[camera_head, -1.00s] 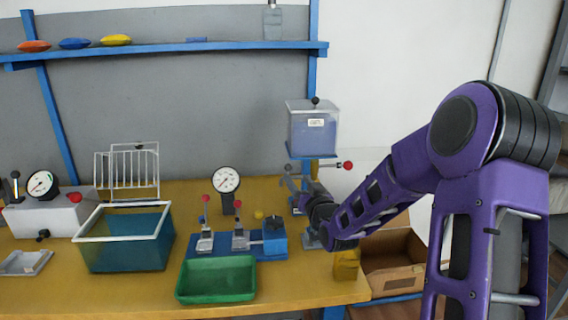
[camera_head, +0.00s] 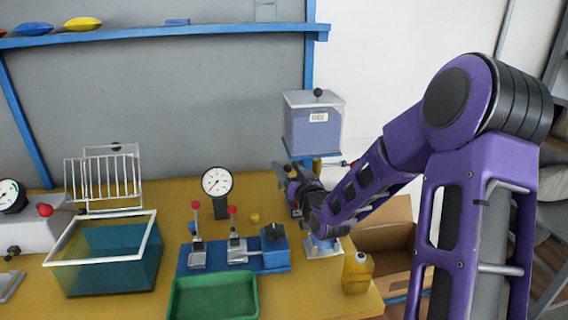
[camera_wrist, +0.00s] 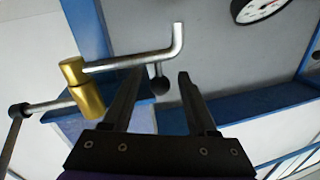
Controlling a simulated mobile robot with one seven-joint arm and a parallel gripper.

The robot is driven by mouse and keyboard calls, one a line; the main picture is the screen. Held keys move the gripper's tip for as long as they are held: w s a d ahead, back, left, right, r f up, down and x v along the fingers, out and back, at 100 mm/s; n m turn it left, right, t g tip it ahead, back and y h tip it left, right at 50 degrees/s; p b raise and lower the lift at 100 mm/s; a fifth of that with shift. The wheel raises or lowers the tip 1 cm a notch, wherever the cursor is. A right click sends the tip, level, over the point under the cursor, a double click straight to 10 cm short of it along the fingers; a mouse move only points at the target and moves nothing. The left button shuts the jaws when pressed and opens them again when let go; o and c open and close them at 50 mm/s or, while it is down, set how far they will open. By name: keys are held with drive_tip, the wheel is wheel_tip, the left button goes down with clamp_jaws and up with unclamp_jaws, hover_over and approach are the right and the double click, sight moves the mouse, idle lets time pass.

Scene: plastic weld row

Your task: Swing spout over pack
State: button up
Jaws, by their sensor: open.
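The spout (camera_wrist: 130,62) is a bent silver pipe in the wrist view. It comes out of a brass valve body (camera_wrist: 83,90) and its end turns up in the picture. My open gripper (camera_wrist: 160,76) has its two dark fingers pointing toward the spout, with the pipe crossing just beyond the tips; nothing is held. In the head view my gripper (camera_head: 288,178) is below and in front of the clear dispenser tank (camera_head: 313,125) with a "GEL" label. The spout is mostly hidden there. A small pale stand (camera_head: 323,247) shows beneath my wrist. I cannot make out a pack clearly.
A yellow bottle (camera_head: 357,272) stands at the bench's right edge, beside a cardboard box (camera_head: 385,240). Left are a blue clamp fixture (camera_head: 240,258), gauge (camera_head: 217,183), green tray (camera_head: 213,298) and water tank (camera_head: 105,262).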

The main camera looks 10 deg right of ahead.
idle(0.3)
clamp_jaws()
idle(1.3)
